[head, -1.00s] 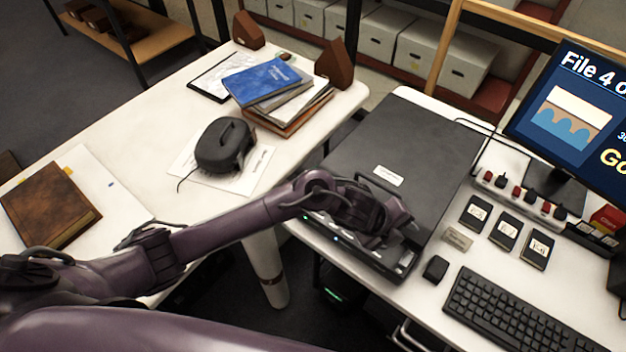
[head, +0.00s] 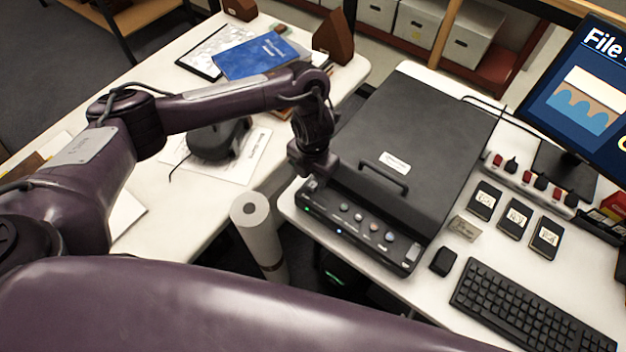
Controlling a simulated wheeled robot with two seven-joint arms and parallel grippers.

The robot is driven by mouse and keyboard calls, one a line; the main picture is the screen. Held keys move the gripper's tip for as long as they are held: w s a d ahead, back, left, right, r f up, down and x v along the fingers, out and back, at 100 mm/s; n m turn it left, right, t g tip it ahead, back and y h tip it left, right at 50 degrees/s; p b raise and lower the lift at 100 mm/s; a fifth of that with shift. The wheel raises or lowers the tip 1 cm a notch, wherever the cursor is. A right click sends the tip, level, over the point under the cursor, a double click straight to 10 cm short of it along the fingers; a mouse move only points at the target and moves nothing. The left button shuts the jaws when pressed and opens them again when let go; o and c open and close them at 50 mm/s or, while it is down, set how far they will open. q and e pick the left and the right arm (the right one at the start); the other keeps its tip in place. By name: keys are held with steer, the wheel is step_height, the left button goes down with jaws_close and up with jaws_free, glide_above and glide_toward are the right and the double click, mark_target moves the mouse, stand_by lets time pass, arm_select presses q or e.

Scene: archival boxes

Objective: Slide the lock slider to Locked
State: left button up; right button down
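The black flatbed scanner (head: 415,135) has its lid down, with a handle (head: 383,178) and a white label on the lid. Its front panel (head: 352,222) carries a row of round grey buttons and small green and blue lights. A small light grey piece (head: 412,252) sits at the panel's right end. I cannot tell for sure which part is the lock slider, and no Locked marking is readable. My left gripper (head: 312,180) points down at the panel's left end, close to or touching it, and hides part of that corner. Its finger opening is not clear. My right gripper is not in view.
A keyboard (head: 535,310), a mouse (head: 443,261), three small cards and a switch strip (head: 528,182) lie right of the scanner. A headset-like black device (head: 218,140) and a blue book (head: 255,56) are on the left table. A white roll (head: 258,230) stands between the tables.

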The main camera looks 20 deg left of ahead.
mark_target(313, 186)
arm_select(q)
steer(key=shift+f+p, duration=0.3)
steer(key=shift+f, duration=1.1)
jaws_close()
